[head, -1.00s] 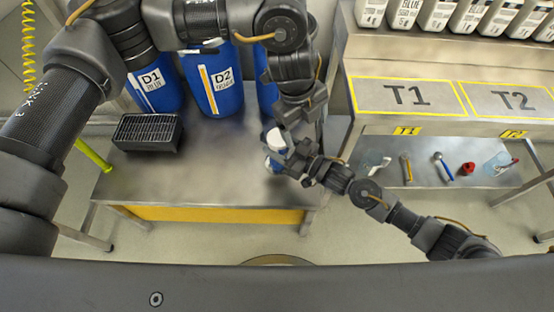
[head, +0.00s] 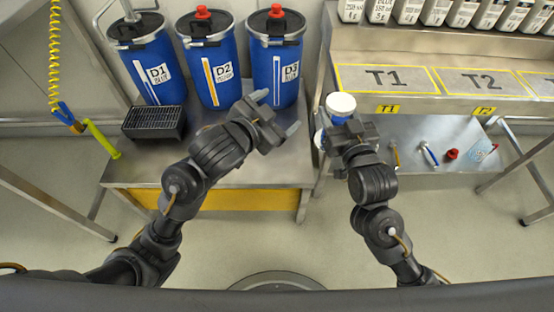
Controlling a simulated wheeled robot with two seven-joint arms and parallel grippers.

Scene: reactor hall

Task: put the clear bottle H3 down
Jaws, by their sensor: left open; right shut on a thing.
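My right gripper (head: 340,127) is shut on the clear bottle H3 (head: 339,118), whose round white top faces the camera and which shows blue below it. The bottle is held near the left end of the steel bench, in front of the T1 area (head: 388,79). Its label cannot be read and its lower part is mostly hidden by the gripper. My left gripper (head: 277,112) is open and empty, with its fingers apart, in front of drum D3 (head: 277,72).
Blue drums D1 (head: 158,74) and D2 (head: 211,75) stand beside D3 on the left table (head: 255,172). A black grated box (head: 154,122) sits at that table's left. The lower shelf (head: 420,132) holds small tools and a red item (head: 452,154). Several bottles line the top shelf.

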